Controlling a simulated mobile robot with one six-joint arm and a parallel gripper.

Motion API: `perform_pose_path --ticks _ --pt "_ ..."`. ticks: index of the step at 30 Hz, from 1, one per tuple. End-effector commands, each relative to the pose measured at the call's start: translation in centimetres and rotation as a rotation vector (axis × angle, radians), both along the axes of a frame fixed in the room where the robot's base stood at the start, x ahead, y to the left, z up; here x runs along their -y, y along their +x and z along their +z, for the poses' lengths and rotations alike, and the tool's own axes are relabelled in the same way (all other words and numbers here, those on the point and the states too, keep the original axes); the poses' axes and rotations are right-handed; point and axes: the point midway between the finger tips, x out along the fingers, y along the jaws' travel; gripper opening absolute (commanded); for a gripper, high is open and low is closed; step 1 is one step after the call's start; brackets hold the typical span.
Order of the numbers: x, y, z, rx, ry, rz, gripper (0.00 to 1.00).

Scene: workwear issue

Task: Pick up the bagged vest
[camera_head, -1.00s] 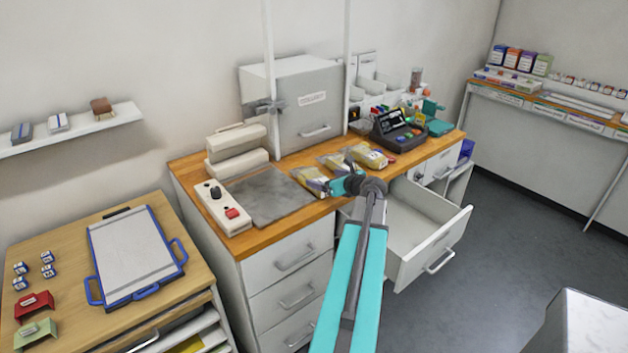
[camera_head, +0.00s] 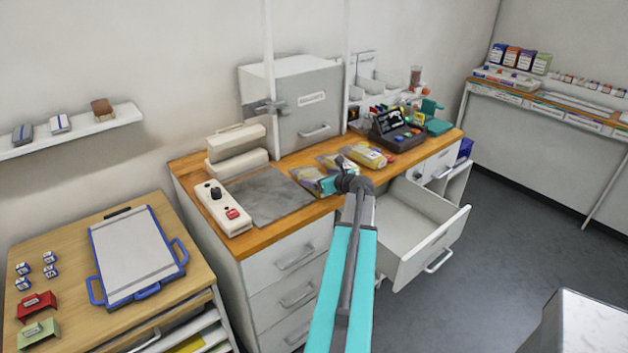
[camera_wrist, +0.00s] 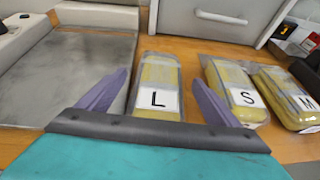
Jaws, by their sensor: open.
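Three bagged yellow vests lie side by side on the wooden counter. In the wrist view they carry the letters L (camera_wrist: 156,88), S (camera_wrist: 236,92) and M (camera_wrist: 288,98). My gripper (camera_wrist: 160,98) is open and empty, its two purple fingers apart. The L vest lies beyond and between the fingers in the picture; contact cannot be told. The S vest lies just right of the right finger. In the head view, my gripper (camera_head: 328,184) is over the counter by the vests and partly hides the nearest one. The M vest shows more clearly there (camera_head: 365,157).
A grey plate (camera_head: 268,195) lies left of the vests, with a sealer-like device (camera_head: 222,207) beside it. A grey cabinet (camera_head: 292,105) stands behind. An open drawer (camera_head: 415,235) juts out below the counter. A dark terminal (camera_head: 397,131) stands right.

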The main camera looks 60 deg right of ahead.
Motion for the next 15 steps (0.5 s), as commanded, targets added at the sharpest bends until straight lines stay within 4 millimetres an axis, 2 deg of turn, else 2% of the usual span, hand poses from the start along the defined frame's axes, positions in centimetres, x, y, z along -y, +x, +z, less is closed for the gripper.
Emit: perform_pose_path --ticks 6,15 --pt "1.0 2.1 -0.7 0.000 0.000 0.002 0.85" --pt "1.2 2.9 -1.2 0.000 0.000 0.002 0.85"
